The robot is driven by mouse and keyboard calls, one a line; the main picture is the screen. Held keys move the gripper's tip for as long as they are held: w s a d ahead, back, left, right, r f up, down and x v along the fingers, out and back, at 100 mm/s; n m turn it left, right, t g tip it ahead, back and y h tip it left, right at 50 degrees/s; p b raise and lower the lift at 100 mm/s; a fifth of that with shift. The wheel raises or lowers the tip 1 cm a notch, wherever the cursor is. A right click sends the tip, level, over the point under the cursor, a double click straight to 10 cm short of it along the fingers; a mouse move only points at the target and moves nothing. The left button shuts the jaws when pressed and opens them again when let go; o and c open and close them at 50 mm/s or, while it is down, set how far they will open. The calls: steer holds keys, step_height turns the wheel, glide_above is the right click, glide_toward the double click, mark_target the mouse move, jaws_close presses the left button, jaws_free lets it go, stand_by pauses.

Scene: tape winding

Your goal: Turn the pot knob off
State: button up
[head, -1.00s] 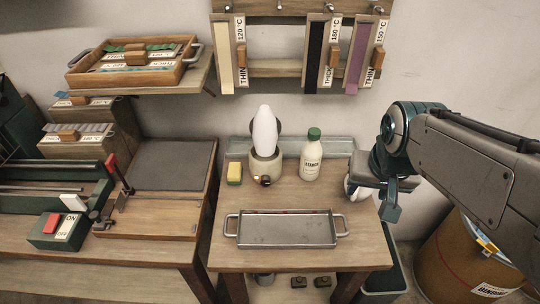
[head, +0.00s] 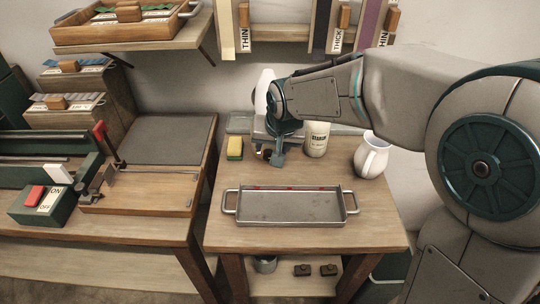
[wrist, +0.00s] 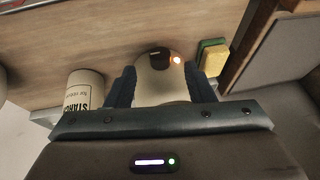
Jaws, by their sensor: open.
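The pot (wrist: 160,88) is a cream rounded body with a dark knob (wrist: 158,56) and a glowing orange light (wrist: 177,60) beside it in the wrist view. My gripper (wrist: 159,78) is open, its two blue fingers appearing on either side of the pot body. I cannot tell whether they touch it. In the head view my gripper (head: 278,156) is in front of the pot and hides most of it.
A yellow-green sponge (head: 235,148) is left of the pot. A starch bottle (head: 316,140) and a white jug (head: 371,156) stand to the right. A metal tray (head: 290,207) lies in front on the wooden table (head: 230,237). Bare tabletop lies between pot and tray.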

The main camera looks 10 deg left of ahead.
mark_target(268, 156)
steer(key=x, duration=0.5)
steer(key=shift+w+f, duration=0.1)
steer(key=shift+f, duration=0.05)
steer(key=c, duration=1)
